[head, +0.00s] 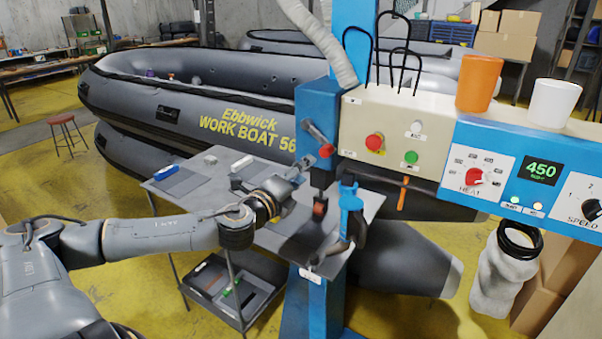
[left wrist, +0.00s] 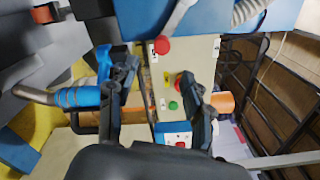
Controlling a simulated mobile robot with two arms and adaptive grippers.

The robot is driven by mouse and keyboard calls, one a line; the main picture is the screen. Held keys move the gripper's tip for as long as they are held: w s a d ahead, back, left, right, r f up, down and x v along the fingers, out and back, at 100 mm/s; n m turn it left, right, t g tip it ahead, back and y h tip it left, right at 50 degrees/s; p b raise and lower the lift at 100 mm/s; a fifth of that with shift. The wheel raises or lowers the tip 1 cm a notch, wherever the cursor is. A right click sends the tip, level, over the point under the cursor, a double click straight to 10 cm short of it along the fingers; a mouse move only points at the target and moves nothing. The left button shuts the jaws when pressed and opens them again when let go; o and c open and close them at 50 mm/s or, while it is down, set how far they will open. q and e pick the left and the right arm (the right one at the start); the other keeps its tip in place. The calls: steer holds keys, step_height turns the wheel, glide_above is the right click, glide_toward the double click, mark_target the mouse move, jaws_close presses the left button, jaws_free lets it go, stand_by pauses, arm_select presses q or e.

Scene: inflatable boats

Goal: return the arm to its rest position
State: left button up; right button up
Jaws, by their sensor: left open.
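My left arm comes in from the left in the head view and reaches over a grey work table. My left gripper (head: 296,182) is near the table's right part, just left of the blue machine's column. In the left wrist view the two dark fingers of my left gripper (left wrist: 165,88) stand apart, with nothing held between them. The beige control panel (left wrist: 198,55) with red and green buttons shows beyond them. My right gripper is in neither view.
The grey table (head: 215,178) carries a blue-handled tool (head: 165,171) and a white block (head: 241,163). The blue machine column (head: 316,108) and a blue clamp (head: 350,205) stand close to my gripper. An orange cup (head: 479,82) and a white cup (head: 553,102) sit on the panel. Grey boats lie behind.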

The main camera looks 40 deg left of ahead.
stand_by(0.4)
